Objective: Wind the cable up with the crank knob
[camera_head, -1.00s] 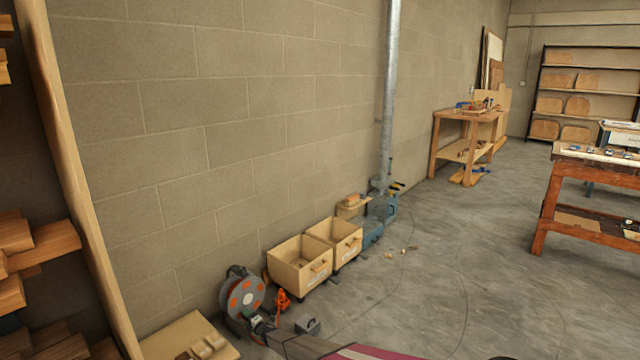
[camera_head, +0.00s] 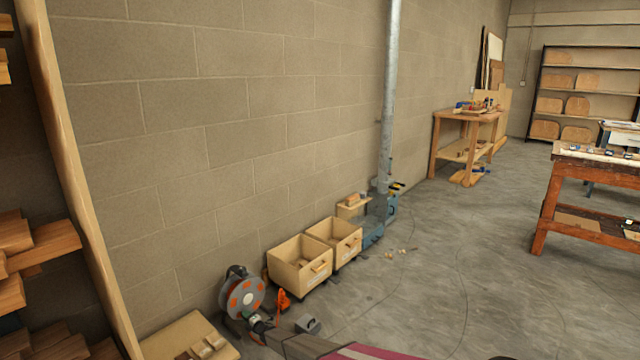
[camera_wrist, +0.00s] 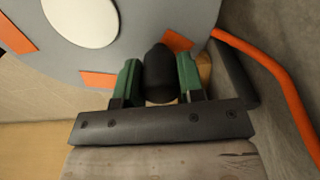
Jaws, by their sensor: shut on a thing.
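The cable reel (camera_head: 243,297) stands on the floor near the wall, with a grey disc, orange patches and a pale hub. In the wrist view its grey disc (camera_wrist: 130,45) fills the upper left. My gripper (camera_wrist: 160,80) has its two green fingers on either side of the black crank knob (camera_wrist: 160,75) and is shut on it, near the lower edge of the disc. In the head view my gripper (camera_head: 254,320) is at the reel's lower right, and the knob is too small to make out. An orange cable (camera_wrist: 275,85) runs down the right of the wrist view.
Two wooden bins (camera_head: 300,265) stand along the wall, right of the reel. A small grey block (camera_head: 308,324) lies on the floor beside my arm. A wooden board (camera_head: 190,338) is at the lower left. Open floor lies to the right.

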